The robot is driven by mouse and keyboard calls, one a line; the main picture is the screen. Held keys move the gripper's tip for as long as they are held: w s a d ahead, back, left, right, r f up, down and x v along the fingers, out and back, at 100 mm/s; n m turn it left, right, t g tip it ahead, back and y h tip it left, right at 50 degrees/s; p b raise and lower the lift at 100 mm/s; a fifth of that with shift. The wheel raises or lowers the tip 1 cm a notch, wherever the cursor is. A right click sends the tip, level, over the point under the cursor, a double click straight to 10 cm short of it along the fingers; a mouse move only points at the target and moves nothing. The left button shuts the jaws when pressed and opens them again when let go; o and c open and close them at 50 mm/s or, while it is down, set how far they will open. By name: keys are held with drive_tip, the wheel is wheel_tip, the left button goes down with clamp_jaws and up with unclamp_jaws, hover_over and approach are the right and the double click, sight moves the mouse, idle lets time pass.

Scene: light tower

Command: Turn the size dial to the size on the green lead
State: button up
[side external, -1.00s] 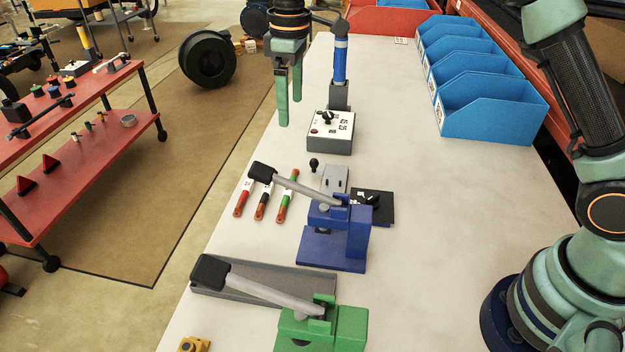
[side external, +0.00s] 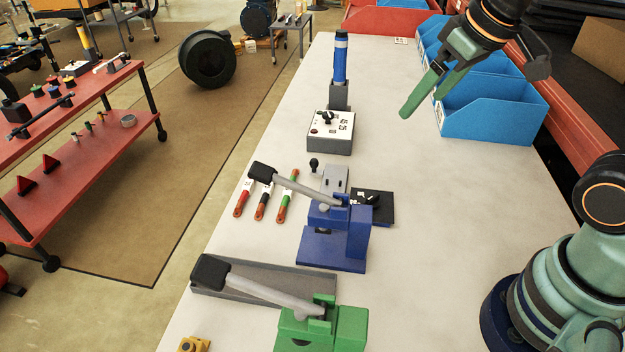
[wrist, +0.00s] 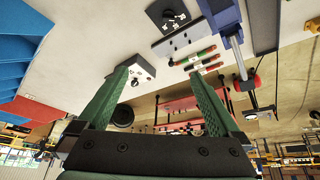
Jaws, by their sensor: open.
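My gripper (side external: 421,106) is open and empty, tilted in the air before the blue bins. In the wrist view its two green fingers (wrist: 158,78) stand wide apart. A black dial with a pointed knob (side external: 370,200) lies on a dark plate beside the blue press (side external: 340,235); it shows in the wrist view too (wrist: 170,14). A white-topped box (side external: 330,133) has a small black knob and dark printed marks. Which is the size dial I cannot tell. The green lead (side external: 288,195) lies rightmost of three; its tag is unreadable. My gripper touches none of these.
A blue-topped light tower (side external: 340,65) stands behind the white-topped box. The green press (side external: 322,330) and blue press have long levers. Blue bins (side external: 490,110) line the right edge. Bare table lies between the box and bins.

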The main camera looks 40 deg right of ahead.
drive_tip(key=shift+s+d+f+m+t, duration=0.2)
drive_tip(key=shift+s+f, duration=0.15)
drive_tip(key=shift+s, duration=0.15)
drive_tip(key=shift+s+d+f+m+t, duration=0.15)
drive_tip(key=shift+s+f, duration=0.15)
drive_tip(key=shift+s, duration=0.15)
drive_tip(key=shift+s+f, duration=0.1)
drive_tip(key=shift+f, duration=0.05)
drive_tip(key=c, duration=0.5)
drive_tip(key=shift+f, duration=0.1)
drive_tip(key=c, duration=0.3)
drive_tip(key=n+g, duration=0.6)
drive_tip(key=n, duration=1.3)
hover_over(373, 196)
wheel_tip(373, 196, down, 10)
drive_tip(key=shift+c, duration=0.2)
wheel_tip(373, 196, down, 12)
drive_tip(key=shift+f, duration=0.25)
drive_tip(key=shift+c, duration=0.3)
clamp_jaws()
